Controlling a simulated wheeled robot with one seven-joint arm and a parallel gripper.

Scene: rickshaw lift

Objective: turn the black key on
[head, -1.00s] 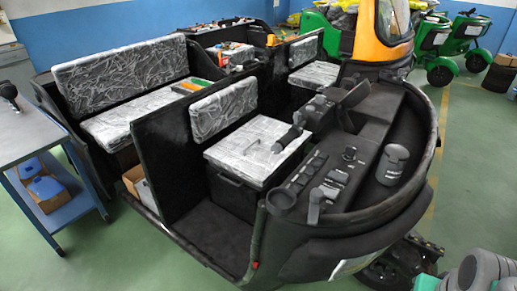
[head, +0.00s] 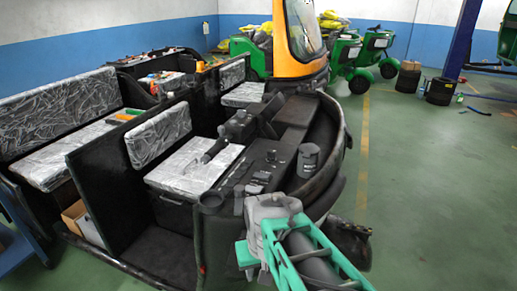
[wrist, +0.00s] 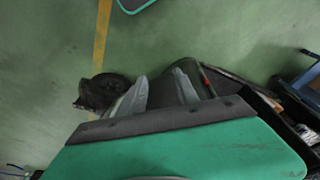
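The black dashboard (head: 262,172) of the small cut-open vehicle carries several small dark switches and knobs in the head view. I cannot pick out the black key among them, and part of the panel's near end is hidden behind my grey and green arm. My gripper shows in the wrist view (wrist: 162,88) with two grey fingers apart and nothing visible between them. It points over the green floor and the dark vehicle's edge. Its fingertips cannot be made out in the head view.
A black cylindrical cup-like part (head: 308,160) stands on the dashboard's right side. A dark handle lies over the plastic-wrapped seat (head: 195,165). The vehicle's curved black front rim (head: 338,165) borders the dashboard. Open green floor (head: 430,200) lies to the right.

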